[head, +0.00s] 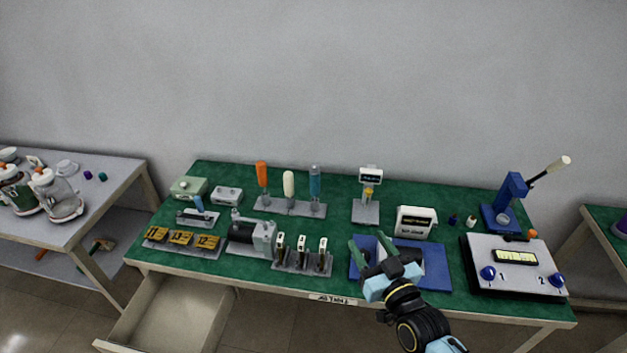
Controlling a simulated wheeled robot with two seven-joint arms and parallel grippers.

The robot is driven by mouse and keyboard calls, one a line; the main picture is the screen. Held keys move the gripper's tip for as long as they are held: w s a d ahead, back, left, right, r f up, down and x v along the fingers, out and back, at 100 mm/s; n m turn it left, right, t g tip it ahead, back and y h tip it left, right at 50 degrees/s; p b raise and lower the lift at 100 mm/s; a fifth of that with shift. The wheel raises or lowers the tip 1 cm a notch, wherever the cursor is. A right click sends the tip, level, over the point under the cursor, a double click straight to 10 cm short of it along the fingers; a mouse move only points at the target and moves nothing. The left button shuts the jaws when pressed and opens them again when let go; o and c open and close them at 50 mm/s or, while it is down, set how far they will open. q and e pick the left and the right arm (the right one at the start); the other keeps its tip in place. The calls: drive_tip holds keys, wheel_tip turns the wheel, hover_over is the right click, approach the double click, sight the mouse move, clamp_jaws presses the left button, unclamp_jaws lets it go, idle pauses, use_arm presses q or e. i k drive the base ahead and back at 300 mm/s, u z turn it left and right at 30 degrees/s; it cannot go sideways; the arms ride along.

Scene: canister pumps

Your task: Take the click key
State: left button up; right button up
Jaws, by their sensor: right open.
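Several handled tools could be the click key, and I cannot tell which one it is. A tool rack (290,208) at the back of the green table holds an orange-handled tool (262,174), a white-handled tool (289,183) and a blue-handled tool (315,181), all upright. A smaller grey stand (196,219) with a blue-tipped part (198,203) is to their left. My right gripper (367,243) is open, over the left part of the blue mat (437,266), with nothing visible between its fingers. It is right of and nearer than the rack. My left gripper is not in view.
A white display box (415,222) stands behind the mat. A grey numbered panel (512,265) and a blue lever press (508,198) are at the right. A rack of small upright pieces (303,260) is left of my gripper. An open drawer (170,315) juts out at front left.

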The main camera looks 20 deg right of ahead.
sight(315, 182)
drive_tip(key=z, duration=0.05)
drive_tip(key=i, duration=0.9)
drive_tip(key=u, duration=0.05)
